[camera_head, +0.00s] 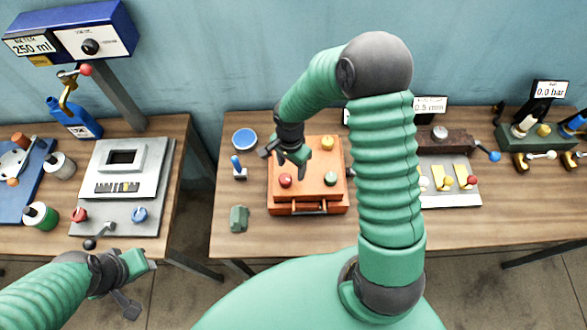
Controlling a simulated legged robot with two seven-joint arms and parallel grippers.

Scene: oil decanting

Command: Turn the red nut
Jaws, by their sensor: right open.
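A small round red piece (285,180), which I take for the red nut, sits on the front left of the top of an orange box (308,197) on the right-hand table. A yellow one (327,142) and a green one (331,178) sit on the same top. My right gripper (285,161) is open and empty above the box's left side, just behind the red piece in the picture. I cannot tell its height or any contact. My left gripper (140,284) is open and empty, low in front of the left table.
The left table holds a grey panel (150,190) with red and blue knobs. A blue-handled tool (238,166), a blue disc (245,138) and a green block (238,218) lie left of the box. My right arm hides some of the table right of it.

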